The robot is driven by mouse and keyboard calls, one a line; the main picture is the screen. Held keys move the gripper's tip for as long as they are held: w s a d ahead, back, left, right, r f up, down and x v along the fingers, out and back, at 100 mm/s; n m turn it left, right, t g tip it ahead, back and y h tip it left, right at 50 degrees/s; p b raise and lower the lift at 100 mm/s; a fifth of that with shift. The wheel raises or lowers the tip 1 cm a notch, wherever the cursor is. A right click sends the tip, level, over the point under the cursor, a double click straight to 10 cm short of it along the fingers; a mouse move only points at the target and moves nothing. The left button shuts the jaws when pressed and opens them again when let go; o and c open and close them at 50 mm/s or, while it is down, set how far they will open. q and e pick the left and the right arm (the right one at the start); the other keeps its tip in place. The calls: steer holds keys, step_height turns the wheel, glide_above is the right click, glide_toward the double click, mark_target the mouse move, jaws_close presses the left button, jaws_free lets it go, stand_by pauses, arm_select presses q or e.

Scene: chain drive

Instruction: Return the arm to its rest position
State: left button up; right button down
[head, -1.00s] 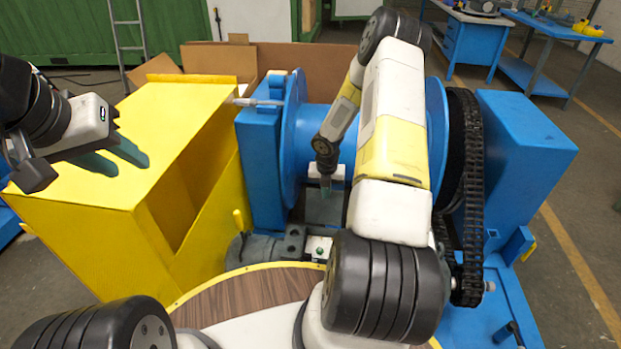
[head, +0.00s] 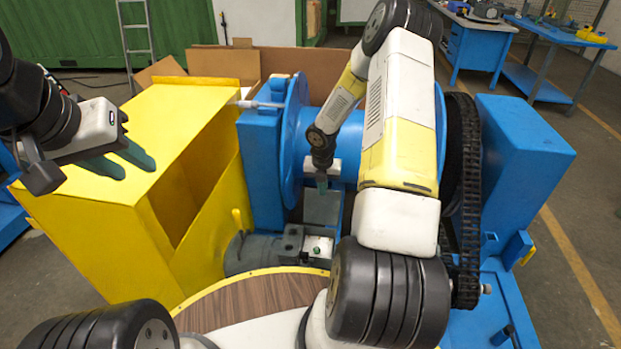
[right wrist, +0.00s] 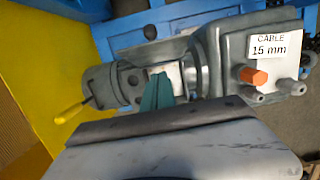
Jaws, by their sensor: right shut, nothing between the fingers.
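My right arm reaches up and over the blue drum (head: 335,140) in the head view, and its right gripper (head: 322,185) hangs down in front of the drum. In the right wrist view the teal fingers of the right gripper (right wrist: 157,93) are together and empty, pointing at a grey motor unit (right wrist: 115,85). My left gripper (head: 125,163) is over the top of the yellow cabinet (head: 170,125) at the left, with its two teal fingers apart and nothing seen between them.
A black chain (head: 468,190) runs down the drum's right side beside a blue housing (head: 525,145). A wood-topped round surface (head: 245,300) lies in front.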

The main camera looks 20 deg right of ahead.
steer(key=s+a+r+m+h, duration=0.15)
steer(key=r+m, duration=0.25)
steer(key=r, duration=0.6)
steer(key=s+r+m+y, duration=0.1)
steer(key=s+r+m, duration=0.25)
steer(key=r, duration=0.75)
steer(key=s+a+r+m+t+y, duration=0.1)
steer(key=s+a+r+m+t, duration=0.1)
steer(key=s+a+r+m, duration=0.3)
steer(key=s+a+r+m+t+y, duration=0.2)
steer(key=s+a+r+m, duration=0.4)
steer(key=s+r+m, duration=0.6)
steer(key=s+m, duration=0.5)
steer(key=s, duration=0.1)
steer(key=shift+r+m, duration=0.35)
